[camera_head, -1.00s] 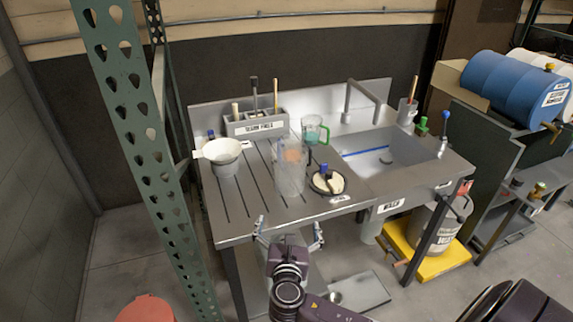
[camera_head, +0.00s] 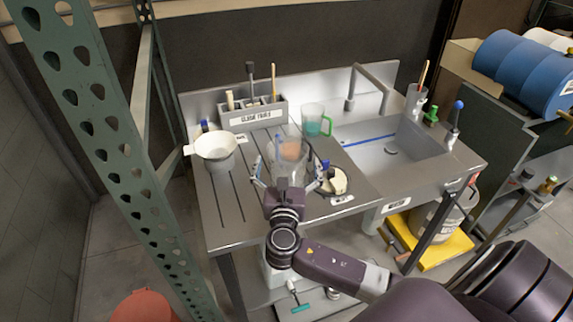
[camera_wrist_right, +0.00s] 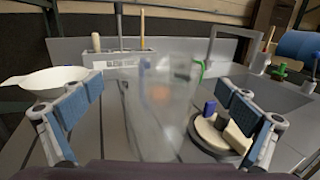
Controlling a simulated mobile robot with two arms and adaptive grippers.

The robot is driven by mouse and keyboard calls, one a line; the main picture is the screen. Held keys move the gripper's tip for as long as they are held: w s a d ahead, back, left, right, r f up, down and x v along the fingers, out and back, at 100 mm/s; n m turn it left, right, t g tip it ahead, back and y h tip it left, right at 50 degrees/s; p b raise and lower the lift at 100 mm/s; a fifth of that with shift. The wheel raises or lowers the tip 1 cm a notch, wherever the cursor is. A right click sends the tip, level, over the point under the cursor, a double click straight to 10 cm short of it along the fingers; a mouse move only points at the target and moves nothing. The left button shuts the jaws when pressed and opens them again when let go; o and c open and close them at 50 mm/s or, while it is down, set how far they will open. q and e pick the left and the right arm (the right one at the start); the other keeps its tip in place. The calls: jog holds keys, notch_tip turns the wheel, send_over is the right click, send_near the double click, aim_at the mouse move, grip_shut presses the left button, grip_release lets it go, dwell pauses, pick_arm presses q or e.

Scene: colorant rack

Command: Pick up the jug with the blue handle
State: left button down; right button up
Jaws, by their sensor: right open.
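A tall clear jug (camera_head: 290,160) stands upright on the grooved drainboard of the sink bench. A faint bluish handle shows on its far side, and an orange patch shows through it. It fills the middle of the right wrist view (camera_wrist_right: 160,110). My right gripper (camera_head: 288,177) is open, with one finger on each side of the jug. In the wrist view, gaps show between the blue finger pads (camera_wrist_right: 160,105) and the jug. A second jug with a green handle (camera_head: 314,121) stands behind it, holding teal liquid. My left gripper is not in view.
A white bowl-like container (camera_head: 214,149) stands to the left. A round dark dish with cream contents and a blue-topped item (camera_head: 332,180) sits close on the jug's right. A tool holder (camera_head: 253,113) is behind, the sink basin (camera_head: 390,150) right. A green perforated post (camera_head: 100,150) rises at left.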

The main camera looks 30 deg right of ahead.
aim_at(288, 141)
jog(key=p+x, duration=0.1)
jog(key=x, duration=0.3)
jog(key=shift+w+f, duration=0.15)
jog(key=shift+w+d, duration=0.1)
jog(key=shift+w, duration=0.05)
jog(key=c, duration=1.7)
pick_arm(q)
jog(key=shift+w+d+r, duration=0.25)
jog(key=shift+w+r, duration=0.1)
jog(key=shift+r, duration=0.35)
pick_arm(e)
jog(key=shift+c, duration=0.2)
